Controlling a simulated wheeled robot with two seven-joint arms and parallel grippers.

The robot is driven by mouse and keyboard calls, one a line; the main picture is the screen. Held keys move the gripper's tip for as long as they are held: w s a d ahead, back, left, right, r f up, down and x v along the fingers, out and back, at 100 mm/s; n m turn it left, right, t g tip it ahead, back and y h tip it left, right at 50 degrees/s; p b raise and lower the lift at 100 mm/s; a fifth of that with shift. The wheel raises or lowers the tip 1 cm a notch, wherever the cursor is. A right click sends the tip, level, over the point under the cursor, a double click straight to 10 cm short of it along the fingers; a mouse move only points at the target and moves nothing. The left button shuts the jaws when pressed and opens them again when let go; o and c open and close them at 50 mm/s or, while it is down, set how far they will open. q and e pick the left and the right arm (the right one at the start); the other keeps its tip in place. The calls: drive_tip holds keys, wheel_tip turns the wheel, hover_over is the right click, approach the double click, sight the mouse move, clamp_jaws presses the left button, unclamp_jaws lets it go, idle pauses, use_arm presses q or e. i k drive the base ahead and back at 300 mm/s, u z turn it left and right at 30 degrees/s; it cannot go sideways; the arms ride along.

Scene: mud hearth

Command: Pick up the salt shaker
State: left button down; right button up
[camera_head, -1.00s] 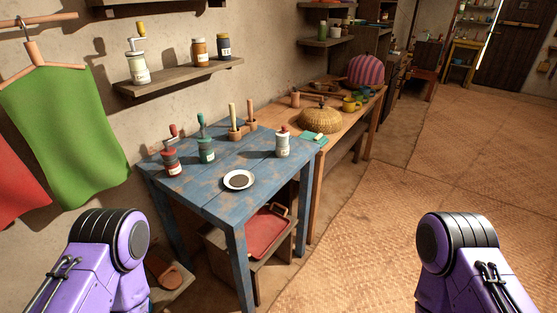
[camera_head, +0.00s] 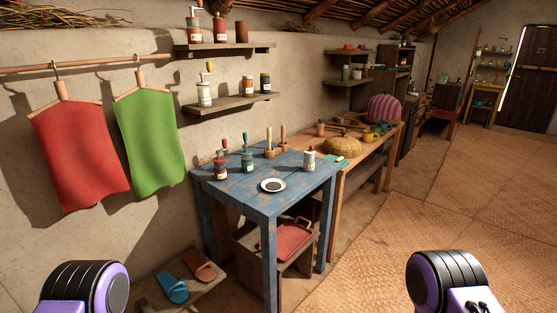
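A small white shaker-like container (camera_head: 309,161) with a dark reddish top stands upright near the right end of the blue table (camera_head: 240,193). It may be the salt shaker; its label is too small to read. A red container (camera_head: 221,168) with a white label and a green one (camera_head: 247,160) stand on the table's left part. A white saucer (camera_head: 282,186) with a dark middle lies near the front edge. Only purple and black parts of my arms show at the bottom left and right; neither gripper is in view.
Two wall shelves hold more containers, including a white one (camera_head: 204,92). A wooden table (camera_head: 372,149) with a woven basket (camera_head: 343,145) adjoins on the right. A red tray (camera_head: 290,236) sits under the blue table. The matted floor (camera_head: 440,220) at right is open.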

sight(309, 158)
drive_tip(key=u, duration=0.55)
drive_tip(key=i, duration=0.75)
drive_tip(key=u, duration=0.25)
